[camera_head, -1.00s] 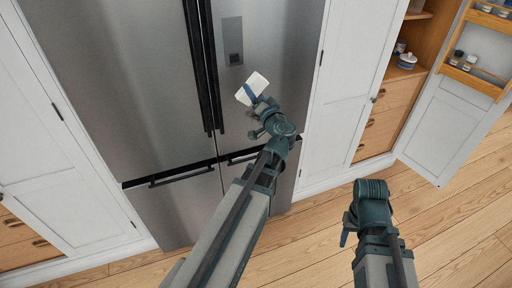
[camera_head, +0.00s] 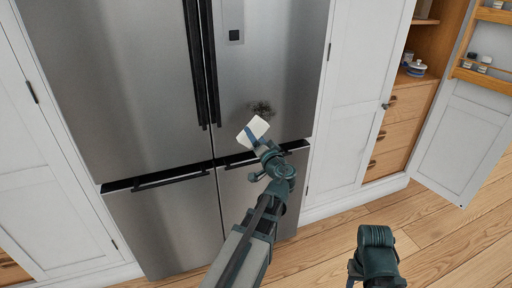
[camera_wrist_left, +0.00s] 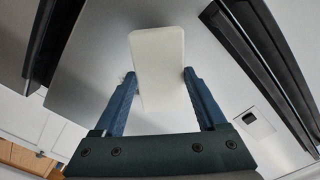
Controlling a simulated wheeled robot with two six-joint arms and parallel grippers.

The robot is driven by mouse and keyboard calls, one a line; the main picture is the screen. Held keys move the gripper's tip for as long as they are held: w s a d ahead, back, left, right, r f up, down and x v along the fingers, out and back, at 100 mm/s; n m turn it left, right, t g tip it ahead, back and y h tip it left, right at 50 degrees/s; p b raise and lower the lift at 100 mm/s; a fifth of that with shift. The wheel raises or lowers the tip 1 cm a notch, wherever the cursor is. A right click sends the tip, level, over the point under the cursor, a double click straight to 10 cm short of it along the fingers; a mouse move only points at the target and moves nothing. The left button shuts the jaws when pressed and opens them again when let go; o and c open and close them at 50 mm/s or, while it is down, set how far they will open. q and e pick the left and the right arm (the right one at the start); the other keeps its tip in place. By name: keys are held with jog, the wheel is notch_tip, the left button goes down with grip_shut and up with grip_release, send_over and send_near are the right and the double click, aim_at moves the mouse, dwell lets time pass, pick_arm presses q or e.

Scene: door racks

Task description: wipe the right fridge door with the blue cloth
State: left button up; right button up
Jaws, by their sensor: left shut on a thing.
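The right fridge door (camera_head: 285,65) is brushed steel and shut, with a dark smudge (camera_head: 262,108) on its lower part. My left gripper (camera_head: 257,139) is in front of the door's bottom edge, just below the smudge. It is shut on a white rectangular pad (camera_head: 250,128); no blue cloth shows. In the left wrist view the pad (camera_wrist_left: 158,62) sits between the blue fingers, tilted slightly. I cannot tell whether it touches the door. My right gripper (camera_head: 353,281) is low at the bottom edge, with only a bit of blue finger visible.
Long black handles (camera_head: 211,65) run down where the two upper doors meet. Lower drawer handles (camera_head: 170,178) stick out below. A white cabinet (camera_head: 358,90) stands to the right, then an open cupboard with a door rack (camera_head: 485,70). The wood floor in front is clear.

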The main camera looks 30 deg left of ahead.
pick_arm(q)
jog(key=shift+w+a+r, duration=0.1)
jog(key=shift+r, duration=0.05)
jog(key=shift+x, duration=2.9)
jog(key=shift+x, duration=1)
jog(key=shift+w, duration=0.15)
jog(key=shift+w+d, duration=1.1)
jog(key=shift+d, duration=0.15)
jog(key=shift+w, duration=0.1)
jog(key=shift+w+d, duration=1.1)
jog(key=shift+w, duration=0.15)
jog(key=shift+w+d, duration=1.1)
jog(key=shift+w, duration=0.2)
